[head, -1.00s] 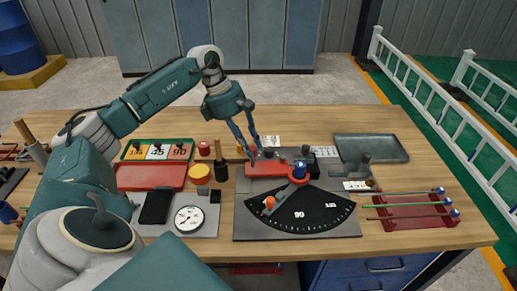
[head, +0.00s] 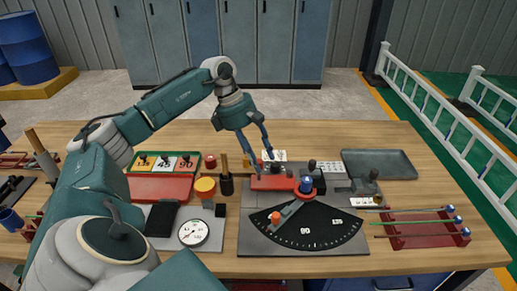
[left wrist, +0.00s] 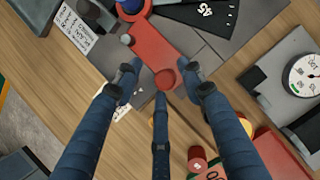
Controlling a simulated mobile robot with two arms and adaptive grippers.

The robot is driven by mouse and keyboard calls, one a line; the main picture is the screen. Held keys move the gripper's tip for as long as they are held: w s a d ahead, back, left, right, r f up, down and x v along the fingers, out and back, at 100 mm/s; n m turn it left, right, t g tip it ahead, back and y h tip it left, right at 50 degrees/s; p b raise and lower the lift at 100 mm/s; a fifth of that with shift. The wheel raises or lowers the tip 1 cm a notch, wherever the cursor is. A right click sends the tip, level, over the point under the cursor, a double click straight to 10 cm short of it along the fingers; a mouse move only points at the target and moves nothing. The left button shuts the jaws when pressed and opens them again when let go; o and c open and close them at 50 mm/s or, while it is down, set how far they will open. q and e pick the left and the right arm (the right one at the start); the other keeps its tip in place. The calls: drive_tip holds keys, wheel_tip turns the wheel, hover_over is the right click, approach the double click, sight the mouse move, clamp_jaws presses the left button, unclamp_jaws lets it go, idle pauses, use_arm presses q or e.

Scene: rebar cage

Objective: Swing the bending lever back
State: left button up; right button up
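The bending lever, a red bar (head: 272,183), lies to the left of the blue-topped pivot (head: 306,185) on the grey bender plate (head: 255,238). My left gripper (head: 264,164) is above that end. A grey arm with an orange knob (head: 275,217) lies over the black angle scale (head: 317,228). My right gripper is not in view.
A round gauge (head: 193,233), a yellow-topped item (head: 205,186) and a dark cup (head: 226,184) stand left of the bender. A red rack with rods (head: 425,232) and a grey tray (head: 380,163) are on the right. The front right bench top is mostly clear.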

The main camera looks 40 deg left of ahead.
use_arm(q)
drive_tip(key=shift+s+a, duration=0.1)
drive_tip(key=shift+a+r, duration=0.2)
drive_tip(key=shift+r, duration=0.2)
drive_tip(key=v, duration=1.1)
drive_tip(key=shift+d, duration=0.15)
drive_tip(key=shift+r, duration=0.1)
